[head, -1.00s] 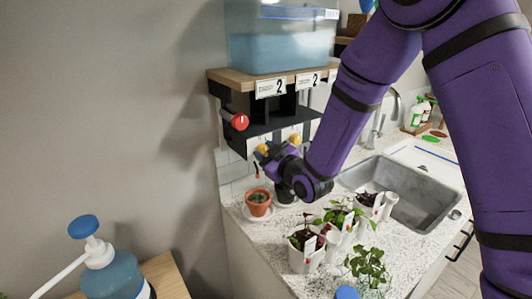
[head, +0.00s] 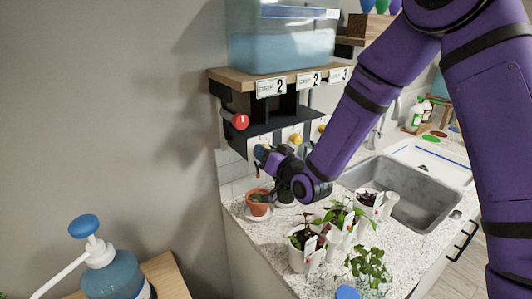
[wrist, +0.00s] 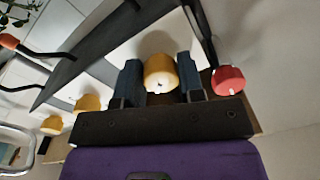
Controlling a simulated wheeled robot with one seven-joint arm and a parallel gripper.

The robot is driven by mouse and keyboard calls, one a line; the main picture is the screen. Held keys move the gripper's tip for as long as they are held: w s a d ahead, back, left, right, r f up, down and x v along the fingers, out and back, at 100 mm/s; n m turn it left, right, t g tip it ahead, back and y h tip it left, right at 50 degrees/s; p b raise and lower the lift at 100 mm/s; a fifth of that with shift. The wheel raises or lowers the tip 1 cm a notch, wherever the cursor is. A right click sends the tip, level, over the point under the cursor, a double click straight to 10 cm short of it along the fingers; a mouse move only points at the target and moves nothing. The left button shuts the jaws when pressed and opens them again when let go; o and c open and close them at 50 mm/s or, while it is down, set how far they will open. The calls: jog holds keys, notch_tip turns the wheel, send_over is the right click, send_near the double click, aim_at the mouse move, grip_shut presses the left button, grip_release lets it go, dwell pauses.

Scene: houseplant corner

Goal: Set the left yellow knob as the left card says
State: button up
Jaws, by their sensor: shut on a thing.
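My gripper (head: 263,153) is at the left yellow knob (wrist: 161,72), under the shelf's left end. In the wrist view its two dark fingers stand on either side of the knob and are shut on it. A small dark mark shows on the knob's face; its setting is not readable. In the head view the gripper hides most of this knob. The left card (head: 270,87) on the shelf edge shows a large 2. The middle card (head: 309,79) also shows a 2, and the right card (head: 339,74) seems to show a 3.
A red knob (head: 240,121) is close by, also in the wrist view (wrist: 228,80). Two other yellow knobs (wrist: 87,103) sit on the other side. A terracotta pot (head: 257,204) and white pots (head: 298,258) stand on the counter below. A blue tank (head: 282,45) rests on the shelf.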

jog(key=m, duration=0.6)
dwell(0.5)
jog(key=o, duration=0.9)
jog(key=shift+s, duration=0.1)
jog(key=v, duration=1)
jog(key=shift+s+d, duration=0.1)
jog(key=shift+s, duration=0.2)
